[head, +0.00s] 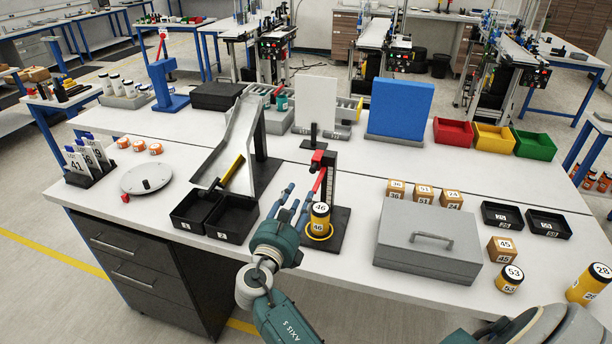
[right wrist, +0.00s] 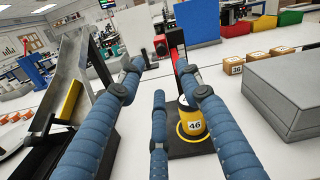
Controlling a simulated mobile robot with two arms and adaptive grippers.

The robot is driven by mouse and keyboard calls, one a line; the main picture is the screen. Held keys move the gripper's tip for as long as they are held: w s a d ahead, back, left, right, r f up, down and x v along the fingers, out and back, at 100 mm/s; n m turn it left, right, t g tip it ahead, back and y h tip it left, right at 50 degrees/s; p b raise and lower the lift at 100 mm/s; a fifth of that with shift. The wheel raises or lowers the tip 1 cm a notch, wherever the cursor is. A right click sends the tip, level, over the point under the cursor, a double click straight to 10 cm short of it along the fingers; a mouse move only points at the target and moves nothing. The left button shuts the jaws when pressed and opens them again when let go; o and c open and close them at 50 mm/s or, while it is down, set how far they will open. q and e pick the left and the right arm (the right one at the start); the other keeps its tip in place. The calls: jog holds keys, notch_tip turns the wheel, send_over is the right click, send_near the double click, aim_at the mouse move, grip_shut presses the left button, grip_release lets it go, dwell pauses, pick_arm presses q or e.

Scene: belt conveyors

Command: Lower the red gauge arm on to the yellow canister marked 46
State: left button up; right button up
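The yellow canister marked 46 (head: 319,222) stands upright in a yellow ring on the gauge's black base (head: 338,228). It also shows in the right wrist view (right wrist: 194,127), partly hidden by a finger. The red gauge arm (head: 319,181) slants beside the dark upright post (head: 330,172), above the canister and apart from its lid. The red arm also shows in the right wrist view (right wrist: 181,62), partly hidden. My right gripper (head: 290,198) has its blue fingers spread and empty, just left of the canister and arm. My left gripper is not in view.
Black bins (head: 233,219) and a metal chute (head: 232,140) stand to the left. A grey cash box (head: 428,245) is close on the right, with several numbered boxes behind it. A white panel (head: 315,103) and a blue panel (head: 400,108) stand behind.

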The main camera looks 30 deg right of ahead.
aim_at(312, 171)
jog(key=b+x, duration=0.3)
jog(key=x, duration=0.6)
jog(key=shift+d+f+b, duration=0.1)
jog(key=shift+d+b, duration=0.15)
jog(key=shift+b, duration=0.15)
jog(key=shift+w+d, duration=0.45)
jog(key=shift+d, duration=0.15)
jog(key=shift+c, duration=0.5)
grip_shut()
